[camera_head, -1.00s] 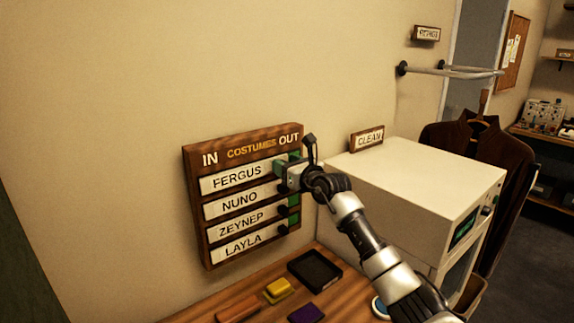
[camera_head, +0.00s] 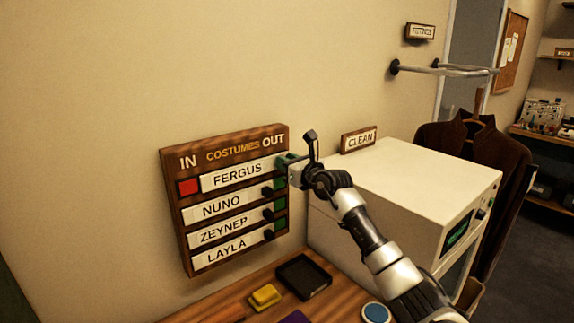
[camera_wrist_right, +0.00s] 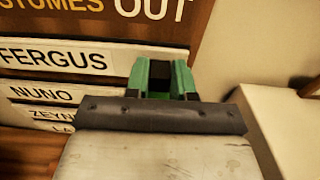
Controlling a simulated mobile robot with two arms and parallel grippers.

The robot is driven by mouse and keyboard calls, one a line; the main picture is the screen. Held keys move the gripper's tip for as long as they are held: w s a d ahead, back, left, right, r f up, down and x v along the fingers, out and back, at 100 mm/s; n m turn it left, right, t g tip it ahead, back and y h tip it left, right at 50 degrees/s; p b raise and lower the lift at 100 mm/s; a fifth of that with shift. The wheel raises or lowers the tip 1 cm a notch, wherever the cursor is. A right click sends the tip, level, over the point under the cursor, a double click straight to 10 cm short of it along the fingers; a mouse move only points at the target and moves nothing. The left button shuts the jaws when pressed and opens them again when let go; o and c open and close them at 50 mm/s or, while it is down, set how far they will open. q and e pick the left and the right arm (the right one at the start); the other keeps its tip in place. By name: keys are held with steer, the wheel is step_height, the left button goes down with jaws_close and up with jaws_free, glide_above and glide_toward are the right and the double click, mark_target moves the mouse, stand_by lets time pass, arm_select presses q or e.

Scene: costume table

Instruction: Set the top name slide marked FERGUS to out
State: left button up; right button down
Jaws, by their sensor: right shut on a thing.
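The brown COSTUMES board (camera_head: 183,240) hangs on the wall, with IN at its left and OUT at its right. The top name slide marked FERGUS (camera_head: 238,177) sits toward the OUT side, and a red patch (camera_head: 188,187) shows at its IN end. My right gripper (camera_head: 287,163) is at the right end of this slide. In the right wrist view its green fingers (camera_wrist_right: 161,78) are closed around a dark knob beside the FERGUS label (camera_wrist_right: 55,59). My left gripper is not in view.
The NUNO (camera_head: 222,207), ZEYNEP (camera_head: 222,232) and LAYLA (camera_head: 226,253) slides sit toward IN, with dark knobs and green at their right ends. A white machine (camera_head: 400,180) stands close right of the board. A black tray (camera_head: 303,276) and yellow block (camera_head: 265,296) lie below.

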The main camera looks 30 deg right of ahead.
steer(key=shift+d+r+h, duration=0.15)
steer(key=shift+r+h, duration=0.05)
steer(key=shift+h, duration=0.1)
steer(key=c, duration=1.1)
jaws_free()
steer(key=shift+o, duration=0.7)
steer(key=shift+d+f, duration=0.15)
steer(key=shift+d, duration=0.1)
arm_select(q)
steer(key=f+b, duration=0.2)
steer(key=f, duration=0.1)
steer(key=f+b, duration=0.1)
steer(key=b, duration=0.1)
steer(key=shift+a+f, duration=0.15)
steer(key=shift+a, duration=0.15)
arm_select(e)
steer(key=s, duration=1.1)
steer(key=shift+d, duration=0.45)
steer(key=shift+f, duration=0.15)
